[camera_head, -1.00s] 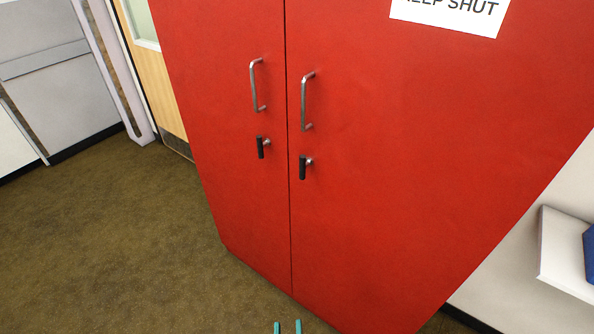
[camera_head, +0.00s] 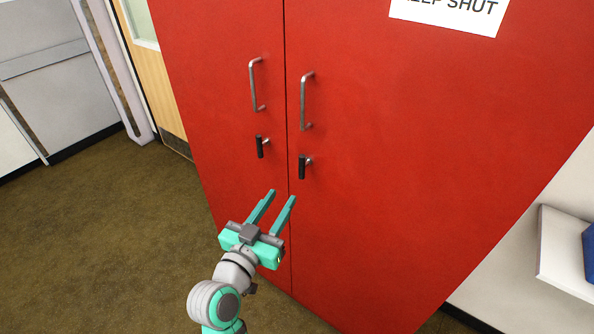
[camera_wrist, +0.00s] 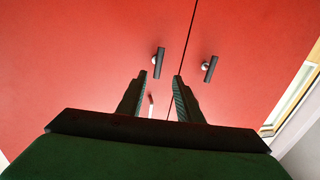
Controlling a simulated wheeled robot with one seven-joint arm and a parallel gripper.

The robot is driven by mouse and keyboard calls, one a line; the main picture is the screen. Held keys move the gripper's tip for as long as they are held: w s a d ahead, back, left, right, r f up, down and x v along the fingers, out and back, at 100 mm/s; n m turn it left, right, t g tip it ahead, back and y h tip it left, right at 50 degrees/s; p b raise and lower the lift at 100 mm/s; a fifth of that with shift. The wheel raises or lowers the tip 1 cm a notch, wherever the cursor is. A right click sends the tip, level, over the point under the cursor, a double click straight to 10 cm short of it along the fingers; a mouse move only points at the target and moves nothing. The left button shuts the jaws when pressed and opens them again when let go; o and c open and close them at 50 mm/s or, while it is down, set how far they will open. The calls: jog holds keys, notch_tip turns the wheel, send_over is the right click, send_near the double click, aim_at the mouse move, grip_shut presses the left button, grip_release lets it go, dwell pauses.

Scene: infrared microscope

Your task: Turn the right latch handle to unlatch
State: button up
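The right latch handle (camera_head: 302,168) is a black lever on a silver pivot, hanging upright on the right red door. My gripper (camera_head: 282,195) is open and empty, below and slightly left of this latch in the head view, with its fingers pointing up toward the doors. The wrist view looks turned over, so the right latch (camera_wrist: 158,62) seems to be the one on the left there, just beyond the fingertips of my gripper (camera_wrist: 160,76). No finger visibly touches it.
The left latch handle (camera_head: 260,147) also hangs upright. Silver pull handles (camera_head: 305,101) (camera_head: 255,84) sit above the latches. The red cabinet (camera_head: 420,160) is closed. A white shelf (camera_head: 562,250) stands at the right. Brown floor (camera_head: 100,240) is clear at the left.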

aim_at(301, 167)
jog(key=shift+m+h, duration=0.3)
jog(key=x, duration=0.7)
jog(key=r+x, duration=0.1)
jog(key=x, duration=0.3)
grip_shut()
